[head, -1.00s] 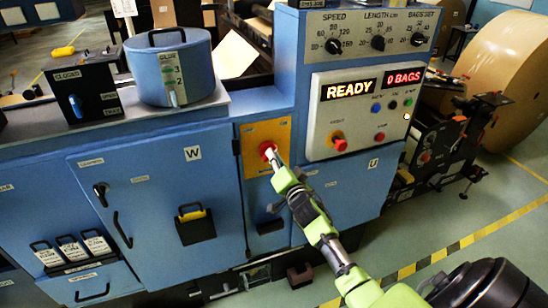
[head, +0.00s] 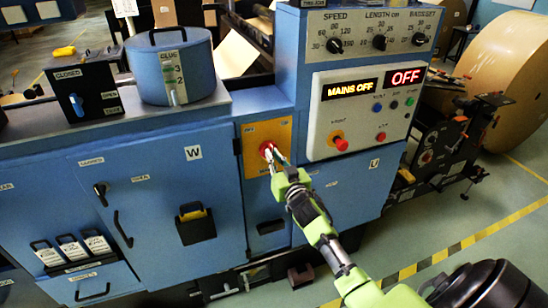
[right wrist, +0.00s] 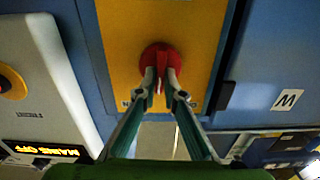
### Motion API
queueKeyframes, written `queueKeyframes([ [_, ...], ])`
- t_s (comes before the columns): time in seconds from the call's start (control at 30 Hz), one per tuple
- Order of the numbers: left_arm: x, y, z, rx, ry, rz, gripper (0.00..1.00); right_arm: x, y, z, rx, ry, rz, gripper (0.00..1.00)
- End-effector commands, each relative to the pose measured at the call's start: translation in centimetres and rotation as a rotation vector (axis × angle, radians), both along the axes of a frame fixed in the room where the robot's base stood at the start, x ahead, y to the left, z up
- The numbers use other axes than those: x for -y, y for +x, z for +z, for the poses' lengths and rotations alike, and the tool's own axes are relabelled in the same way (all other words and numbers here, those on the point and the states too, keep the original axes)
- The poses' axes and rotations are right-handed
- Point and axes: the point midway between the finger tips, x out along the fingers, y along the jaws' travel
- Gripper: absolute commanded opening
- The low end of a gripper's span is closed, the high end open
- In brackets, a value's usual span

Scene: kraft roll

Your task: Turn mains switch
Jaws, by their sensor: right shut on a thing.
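The red mains switch (head: 267,149) sits on a yellow plate (head: 281,132) on the blue machine front. In the right wrist view the red switch (right wrist: 158,57) is round with a raised grip, on the yellow plate (right wrist: 205,25). My right gripper (head: 277,158) is at the switch, and in the wrist view its two fingers (right wrist: 161,84) are shut on the switch's grip. The fingers hide part of the switch. The left display (head: 350,89) reads MAINS OFF and the right display (head: 406,76) reads OFF. My left gripper is not in view.
A grey control panel (head: 318,146) with a red knob (head: 339,141) and several buttons is right of the switch. A blue cabinet door (head: 150,205) with a black handle is to the left. A large kraft roll (head: 505,80) stands at the right.

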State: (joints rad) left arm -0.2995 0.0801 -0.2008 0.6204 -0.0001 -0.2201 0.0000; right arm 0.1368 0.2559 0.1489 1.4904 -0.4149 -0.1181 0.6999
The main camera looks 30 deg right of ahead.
Motion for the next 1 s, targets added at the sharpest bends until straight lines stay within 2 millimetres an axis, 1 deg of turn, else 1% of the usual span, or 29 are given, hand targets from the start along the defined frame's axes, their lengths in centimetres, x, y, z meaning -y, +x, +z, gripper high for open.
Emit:
queueKeyframes([
  [0.6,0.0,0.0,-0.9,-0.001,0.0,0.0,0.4,-0.3,0.1,-0.2,-0.134,-0.558,0.0,0.0],
  [0.8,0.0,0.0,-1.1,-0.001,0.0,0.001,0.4,-0.4,0.1,-0.2,-0.168,-0.693,0.0,0.0],
  [1.0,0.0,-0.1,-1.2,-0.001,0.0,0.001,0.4,-0.5,0.1,-0.2,-0.188,-0.781,0.001,0.0],
])
